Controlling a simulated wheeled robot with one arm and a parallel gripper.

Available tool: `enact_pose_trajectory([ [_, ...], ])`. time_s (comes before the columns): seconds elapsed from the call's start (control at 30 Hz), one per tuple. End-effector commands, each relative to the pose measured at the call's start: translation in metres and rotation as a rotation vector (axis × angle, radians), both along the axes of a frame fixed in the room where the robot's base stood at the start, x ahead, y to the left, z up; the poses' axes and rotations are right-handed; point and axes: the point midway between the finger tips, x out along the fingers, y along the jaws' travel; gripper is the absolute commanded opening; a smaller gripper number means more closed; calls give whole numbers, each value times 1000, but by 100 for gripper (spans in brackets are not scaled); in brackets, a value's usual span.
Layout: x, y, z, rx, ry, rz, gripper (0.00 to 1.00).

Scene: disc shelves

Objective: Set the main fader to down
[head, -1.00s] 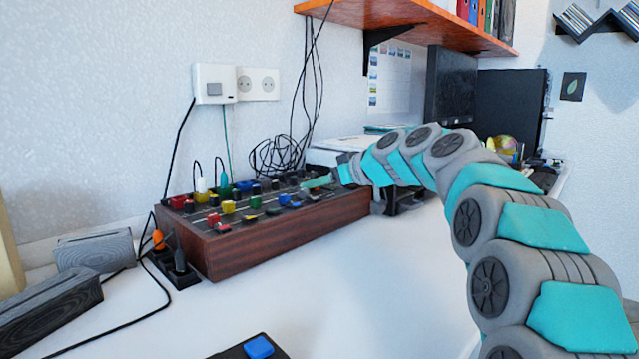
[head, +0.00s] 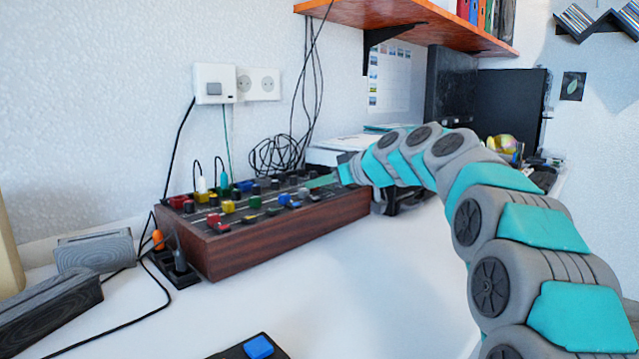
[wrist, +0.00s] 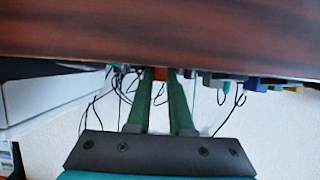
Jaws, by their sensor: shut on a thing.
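The mixing console (head: 285,246), a wooden-sided box with coloured knobs and faders on top, stands on the white table against the wall. My gripper (head: 310,186) is at the console's right end, with its fingertips low at the top panel. In the wrist view my gripper (wrist: 160,78) has its two green fingers closed about a small orange-red cap (wrist: 160,73), which I take as the main fader. The console's wooden side (wrist: 160,32) fills the top of that view. The fader's slot and exact position are hidden by the fingers and the console edge.
Black power plugs and cables (head: 172,266) lie left of the console. A dark box with a blue button (head: 259,347) is at the front. An orange shelf (head: 420,15) hangs above.

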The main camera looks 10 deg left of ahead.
Motion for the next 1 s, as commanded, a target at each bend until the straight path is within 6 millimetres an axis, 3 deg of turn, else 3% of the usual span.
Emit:
enact_pose_trajectory([
  [0.8,0,0,-1,-1,1,0,0],
  [1.0,-7,-12,-5,0,0,1,0],
])
